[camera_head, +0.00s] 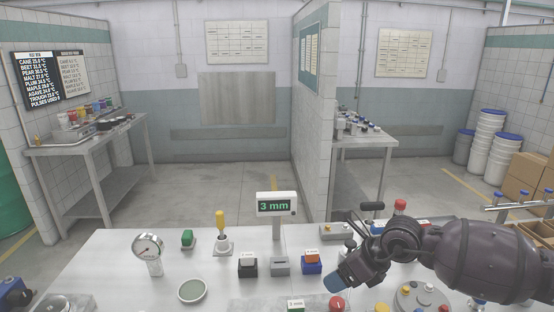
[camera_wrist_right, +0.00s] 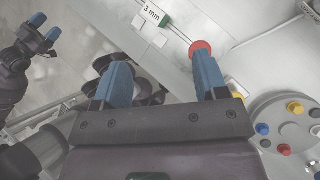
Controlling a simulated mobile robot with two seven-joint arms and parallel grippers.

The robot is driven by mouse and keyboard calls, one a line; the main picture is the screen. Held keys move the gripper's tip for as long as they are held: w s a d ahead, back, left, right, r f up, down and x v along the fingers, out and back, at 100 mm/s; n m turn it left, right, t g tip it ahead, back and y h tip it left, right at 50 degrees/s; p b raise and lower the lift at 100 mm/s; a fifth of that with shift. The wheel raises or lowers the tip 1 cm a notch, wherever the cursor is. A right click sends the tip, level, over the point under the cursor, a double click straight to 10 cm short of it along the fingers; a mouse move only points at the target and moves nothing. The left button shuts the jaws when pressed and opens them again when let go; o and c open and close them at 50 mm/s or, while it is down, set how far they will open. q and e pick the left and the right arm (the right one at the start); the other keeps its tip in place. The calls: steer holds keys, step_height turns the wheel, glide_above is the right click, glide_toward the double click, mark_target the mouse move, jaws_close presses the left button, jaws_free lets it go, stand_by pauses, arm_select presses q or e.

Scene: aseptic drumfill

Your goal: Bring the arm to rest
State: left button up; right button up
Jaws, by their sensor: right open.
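My right arm comes in from the right in the head view. Its gripper (camera_head: 338,281) hangs over the front right of the white table (camera_head: 120,262), blue fingertips pointing down. In the right wrist view its two blue fingers (camera_wrist_right: 164,78) stand wide apart with nothing held between them. A red knob (camera_wrist_right: 201,47) shows by the tip of one finger; I cannot tell whether they touch. A dark gripper with blue fingertips, my left one (camera_wrist_right: 46,26), shows at the upper left of the wrist view, its tips apart and empty.
On the table stand a dial gauge (camera_head: 148,247), a yellow-handled tool (camera_head: 221,230), a "3 mm" display (camera_head: 276,206), small blocks (camera_head: 247,266) and a round dish (camera_head: 192,290). A round tray of coloured knobs (camera_head: 408,296) lies below my right arm.

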steer(key=a+r+m+t+y, duration=0.5)
steer(key=a+r+m+y, duration=0.45)
steer(key=r, duration=0.35)
steer(key=s+d+f+m+t+h, duration=0.1)
steer(key=d+f+m+t+h, duration=0.45)
steer(key=m, duration=0.75)
steer(key=s+d+f+m+t+h, duration=0.1)
steer(key=d+f+m+t+h, duration=0.2)
steer(key=d+f+m+h, duration=0.65)
steer(key=s+d+f+m+g, duration=0.2)
steer(key=s+f+m, duration=0.4)
steer(key=s+f, duration=0.4)
steer(key=s+d+f+m+g+h, duration=0.1)
steer(key=s+d+f+m+g, duration=0.2)
steer(key=s+f+m, duration=0.3)
steer(key=s+d+f, duration=0.1)
steer(key=s+f, duration=0.3)
steer(key=s, duration=0.1)
steer(key=shift+s+d, duration=0.15)
steer(key=shift+d, duration=0.05)
